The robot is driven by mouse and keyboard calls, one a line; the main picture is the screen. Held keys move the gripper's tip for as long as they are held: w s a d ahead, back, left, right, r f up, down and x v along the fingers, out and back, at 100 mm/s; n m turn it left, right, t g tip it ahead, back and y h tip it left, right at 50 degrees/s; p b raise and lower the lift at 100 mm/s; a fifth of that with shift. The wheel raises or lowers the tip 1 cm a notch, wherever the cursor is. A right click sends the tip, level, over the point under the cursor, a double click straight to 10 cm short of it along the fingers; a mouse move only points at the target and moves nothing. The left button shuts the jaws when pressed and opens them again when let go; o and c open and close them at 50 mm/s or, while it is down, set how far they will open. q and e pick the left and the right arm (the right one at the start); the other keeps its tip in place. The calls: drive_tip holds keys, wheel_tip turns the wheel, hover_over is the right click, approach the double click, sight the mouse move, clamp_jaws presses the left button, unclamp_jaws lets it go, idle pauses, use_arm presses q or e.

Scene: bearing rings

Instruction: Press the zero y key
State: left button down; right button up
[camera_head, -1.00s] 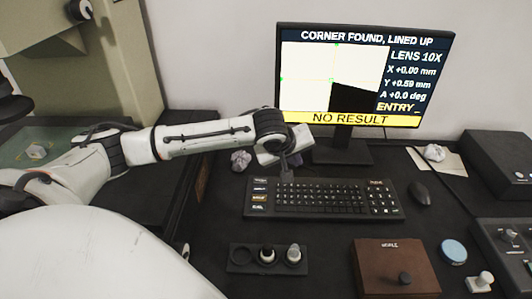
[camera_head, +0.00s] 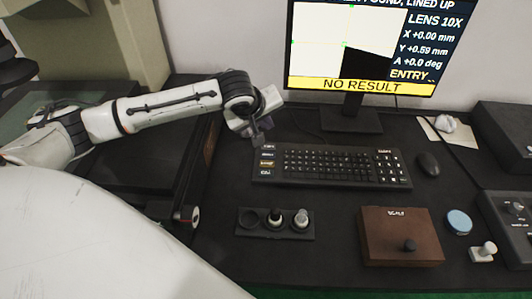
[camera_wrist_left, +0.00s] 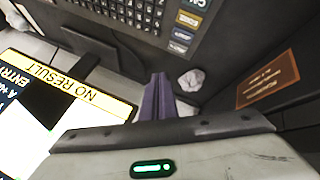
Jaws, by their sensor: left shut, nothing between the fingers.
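The black keyboard (camera_head: 330,165) lies on the desk below the monitor (camera_head: 361,85). A column of labelled keys (camera_head: 267,163) runs along its left end, one of them amber; their labels are too small to read. These keys also show in the left wrist view (camera_wrist_left: 182,33). The screen reads X +0.00 mm, Y +0.59 mm, A +0.0 deg and "NO RESULT". My left gripper (camera_head: 259,138) is shut and empty, just beyond the keyboard's upper left corner. Its purple fingers (camera_wrist_left: 158,98) appear apart from the keys. My right gripper is out of view.
A mouse (camera_head: 428,163) lies right of the keyboard. In front are a holder with knobs (camera_head: 246,234), a brown box (camera_head: 385,225) and a blue disc (camera_head: 458,221). A crumpled white piece (camera_wrist_left: 191,80) lies near my left fingers. Bare desk separates keyboard and holder.

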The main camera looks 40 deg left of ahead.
use_arm(q)
drive_tip(key=b, duration=0.6)
hover_over(267, 157)
wheel_tip(267, 157, down, 5)
drive_tip(key=shift+a+r, duration=0.1)
wheel_tip(267, 157, down, 3)
drive_tip(key=shift+b, duration=1.05)
drive_tip(key=shift+f, duration=0.45)
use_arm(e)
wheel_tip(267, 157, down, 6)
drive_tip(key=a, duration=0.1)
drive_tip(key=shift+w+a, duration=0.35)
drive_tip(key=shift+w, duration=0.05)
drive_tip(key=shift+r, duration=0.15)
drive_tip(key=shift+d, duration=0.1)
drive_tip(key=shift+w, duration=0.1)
use_arm(q)
drive_tip(key=shift+f, duration=0.15)
